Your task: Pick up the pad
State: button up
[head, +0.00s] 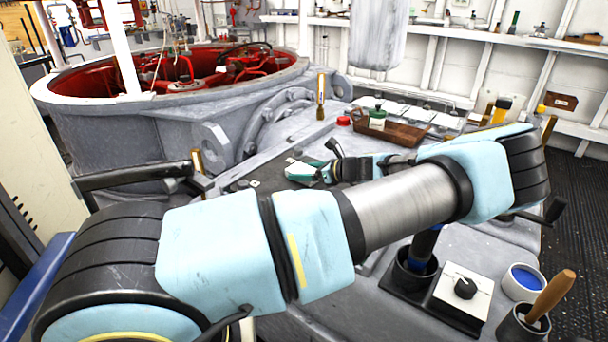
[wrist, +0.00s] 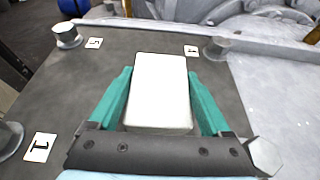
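The pad (wrist: 160,90) is a pale, off-white rectangular block in the middle of the wrist view, over a dark grey plate. My gripper (wrist: 160,72) has teal fingers, one along each long side of the pad. The pad's far end reaches slightly past the fingertips. The fingers lie very close to its sides, but I cannot tell whether they press on it. Whether the pad rests on the plate or is raised is also unclear. In the head view my gripper (head: 305,172) is low over the grey deck, partly hidden by my arm.
The dark plate (wrist: 60,95) carries small numbered cards and metal studs. In the head view a brown wooden tray (head: 405,134) with a green-labelled jar (head: 377,119) stands behind my gripper. A white cup (head: 523,281) and a wooden-handled tool (head: 550,295) are at lower right. A large red-lined ring housing (head: 120,130) is at left.

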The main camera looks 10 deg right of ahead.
jog(key=c, duration=0.8)
jog(key=shift+o, duration=0.2)
